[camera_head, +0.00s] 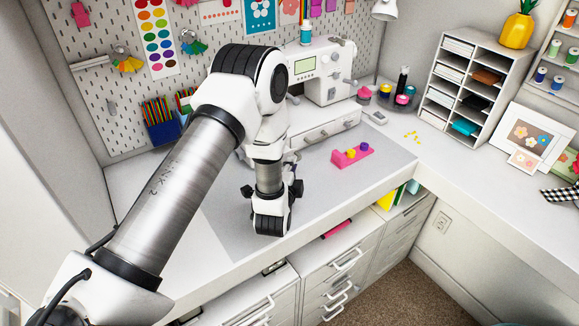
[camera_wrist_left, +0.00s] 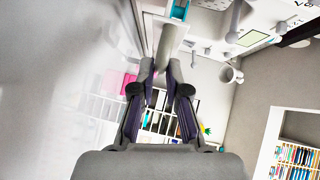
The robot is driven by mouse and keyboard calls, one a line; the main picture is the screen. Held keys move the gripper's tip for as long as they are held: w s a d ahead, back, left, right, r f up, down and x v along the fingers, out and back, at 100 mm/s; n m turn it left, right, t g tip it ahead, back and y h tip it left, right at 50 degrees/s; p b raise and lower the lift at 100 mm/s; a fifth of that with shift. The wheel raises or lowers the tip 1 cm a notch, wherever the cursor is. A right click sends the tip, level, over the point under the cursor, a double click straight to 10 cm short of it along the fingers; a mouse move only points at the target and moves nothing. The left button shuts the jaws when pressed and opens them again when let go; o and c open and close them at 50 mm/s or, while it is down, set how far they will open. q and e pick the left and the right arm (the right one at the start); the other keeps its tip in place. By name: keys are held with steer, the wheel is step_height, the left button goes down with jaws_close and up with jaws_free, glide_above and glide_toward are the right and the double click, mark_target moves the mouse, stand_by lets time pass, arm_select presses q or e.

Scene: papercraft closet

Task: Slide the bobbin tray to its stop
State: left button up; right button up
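A small pink tray (camera_head: 352,156) with a yellow and a purple bobbin sits on the grey mat, in front of the sewing machine. The machine's white base (camera_head: 325,134) has a long front panel with small grey knobs. In the left wrist view a grey cylindrical handle (camera_wrist_left: 166,45) stands between my left fingertips, which appear to touch both its sides. My left gripper (camera_wrist_left: 161,68) seems shut on this handle; which part it belongs to is unclear. In the head view my left arm largely hides this gripper (camera_head: 290,158). My right gripper is not in view.
The sewing machine (camera_head: 325,70) stands behind my left arm. A white cubby shelf (camera_head: 470,88) and round coloured pots (camera_head: 402,99) stand to the right. A pencil holder (camera_head: 160,127) stands at the left. The front right of the grey mat (camera_head: 385,165) is clear.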

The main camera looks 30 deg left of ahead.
arm_select(q)
steer(key=shift+o, duration=1.1)
steer(key=shift+d, duration=0.1)
steer(key=shift+w+d, duration=0.1)
steer(key=shift+d, duration=0.25)
steer(key=shift+s, duration=0.25)
steer(key=v, duration=1)
steer(key=shift+s+d, duration=0.25)
steer(key=shift+d, duration=0.05)
steer(key=shift+s+r, duration=0.1)
steer(key=shift+s, duration=0.3)
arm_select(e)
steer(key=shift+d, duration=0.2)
